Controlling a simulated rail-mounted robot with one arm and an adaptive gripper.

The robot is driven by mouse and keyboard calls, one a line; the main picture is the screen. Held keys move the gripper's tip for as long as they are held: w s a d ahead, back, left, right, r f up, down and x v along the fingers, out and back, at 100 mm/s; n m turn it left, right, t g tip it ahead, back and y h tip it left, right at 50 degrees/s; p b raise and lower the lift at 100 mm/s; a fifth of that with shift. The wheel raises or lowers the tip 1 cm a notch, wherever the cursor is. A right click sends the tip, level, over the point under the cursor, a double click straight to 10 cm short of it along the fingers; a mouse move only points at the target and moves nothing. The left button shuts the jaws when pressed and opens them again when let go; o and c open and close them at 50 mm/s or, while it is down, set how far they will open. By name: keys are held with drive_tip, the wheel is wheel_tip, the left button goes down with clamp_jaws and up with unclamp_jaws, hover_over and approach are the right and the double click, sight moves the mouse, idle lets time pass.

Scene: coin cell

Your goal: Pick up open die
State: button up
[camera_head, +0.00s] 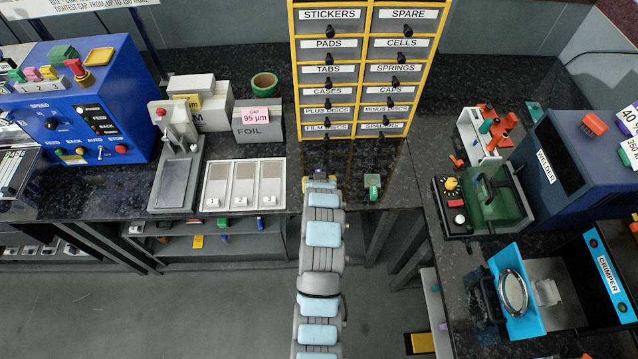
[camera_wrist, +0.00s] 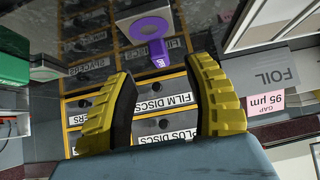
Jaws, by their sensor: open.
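In the head view my gripper (camera_head: 320,182) is over the counter edge and hides what is beneath.
A yellow drawer cabinet (camera_head: 295,60) stands behind my gripper. The foil box (camera_head: 257,124) and a tray with white compartments (camera_head: 243,186) are to the left. A green press (camera_head: 495,195) and welder (camera_head: 565,165) stand right. Dark counter is bare around the green piece.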

drive_tip(key=shift+x, duration=2.75)
drive_tip(key=shift+s+f, duration=0.15)
clamp_jaws()
